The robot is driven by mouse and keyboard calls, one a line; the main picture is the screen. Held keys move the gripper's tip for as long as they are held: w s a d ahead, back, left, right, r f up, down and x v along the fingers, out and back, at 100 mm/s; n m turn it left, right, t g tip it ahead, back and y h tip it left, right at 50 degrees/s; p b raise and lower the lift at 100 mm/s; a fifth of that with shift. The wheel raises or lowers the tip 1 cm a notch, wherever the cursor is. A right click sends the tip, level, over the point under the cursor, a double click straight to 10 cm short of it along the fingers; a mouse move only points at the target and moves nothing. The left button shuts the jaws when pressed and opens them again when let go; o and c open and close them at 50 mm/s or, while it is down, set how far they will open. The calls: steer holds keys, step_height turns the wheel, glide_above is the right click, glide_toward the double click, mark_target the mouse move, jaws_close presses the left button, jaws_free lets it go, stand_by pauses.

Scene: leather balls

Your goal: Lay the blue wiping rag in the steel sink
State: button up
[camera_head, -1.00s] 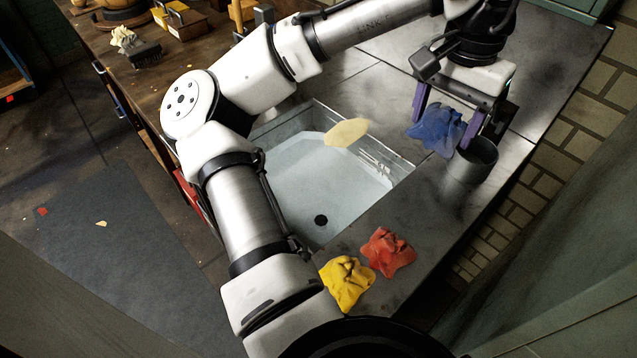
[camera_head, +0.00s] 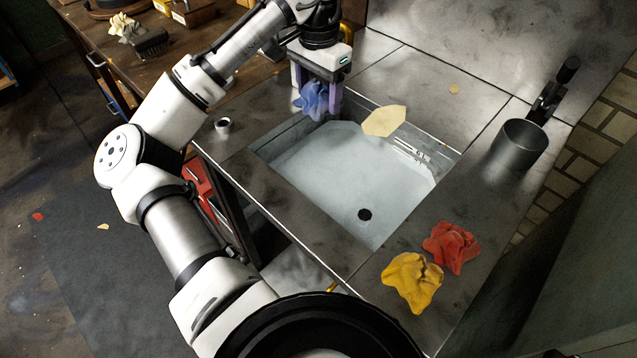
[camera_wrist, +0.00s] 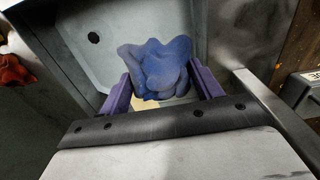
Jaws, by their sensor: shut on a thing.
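The blue wiping rag (camera_head: 313,99) hangs bunched between the purple fingers of my gripper (camera_head: 316,98), which is shut on it. In the head view it is at the far left edge of the steel sink (camera_head: 340,185). In the wrist view the rag (camera_wrist: 158,68) is between the fingertips (camera_wrist: 160,85), with the sink (camera_wrist: 110,25) behind it and the drain hole at upper left. The rag appears held above the sink's far rim; the exact height is hard to tell.
A yellow rag (camera_head: 412,282) and a red rag (camera_head: 451,246) lie on the counter right of the sink. A grey metal cup (camera_head: 519,145) stands farther right. A pale yellow flat piece (camera_head: 384,120) lies at the sink's far edge.

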mark_target(312, 170)
steer(key=shift+w+a+f, duration=0.25)
steer(key=shift+a+f, duration=0.3)
steer(key=shift+a, duration=0.25)
step_height(312, 170, down, 20)
steer(key=shift+r+p, duration=0.15)
steer(key=shift+p, duration=0.15)
steer(key=o, duration=1)
step_height(312, 170, up, 12)
steer(key=shift+r+b, duration=0.1)
steer(key=shift+b, duration=0.5)
